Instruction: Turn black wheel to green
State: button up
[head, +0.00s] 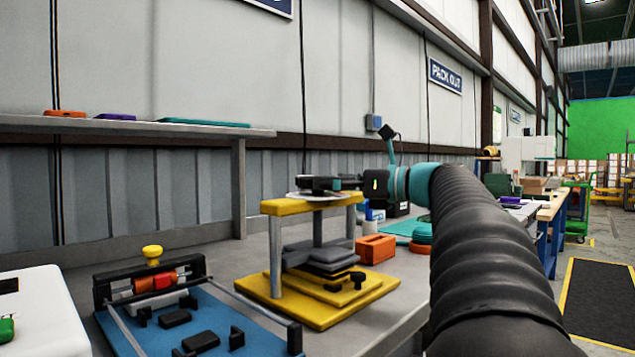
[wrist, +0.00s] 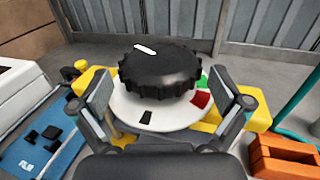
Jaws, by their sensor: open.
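The black wheel (wrist: 160,75) is a ribbed knob with a white pointer mark (wrist: 145,49) on its far side, slightly left of centre. It sits above a white disc (wrist: 178,115). The disc shows a green patch (wrist: 204,79) at the wheel's right, a red patch (wrist: 201,99) nearer me and a black patch (wrist: 146,117) at the near side. The pointer is away from the green patch. My gripper (wrist: 158,84) is open, one finger left and one right of the wheel, with gaps showing. In the head view my gripper (head: 345,183) is at the yellow stand's top.
The yellow stand (head: 272,207) rises from a bench, with grey plates (head: 318,256) below its top. An orange block (head: 376,248) is at its right. A blue fixture board (head: 205,325) with a yellow knob (head: 152,252) is at the left. A shelf (head: 140,128) runs behind.

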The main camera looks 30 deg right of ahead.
jog(key=shift+x, duration=1.6)
jog(key=c, duration=0.9)
jog(key=shift+h, duration=0.3)
jog(key=m+t+h, duration=0.1)
jog(key=m+h, duration=0.1)
jog(key=h, duration=0.1)
jog(key=m+t+h, duration=0.2)
jog(key=h, duration=0.1)
jog(key=shift+s+a+r+m+p, duration=0.1)
jog(key=shift+a+m+p, duration=0.05)
jog(key=shift+m+p, duration=0.2)
jog(key=shift+m+h+p, duration=0.3)
jog(key=shift+m+h, duration=0.7)
jog(key=shift+h, duration=0.55)
jog(key=shift+m+h+p, duration=0.3)
jog(key=shift+m+h, duration=0.65)
jog(key=shift+h, duration=0.6)
jog(key=shift+m+h, duration=0.4)
jog(key=shift+h, duration=0.2)
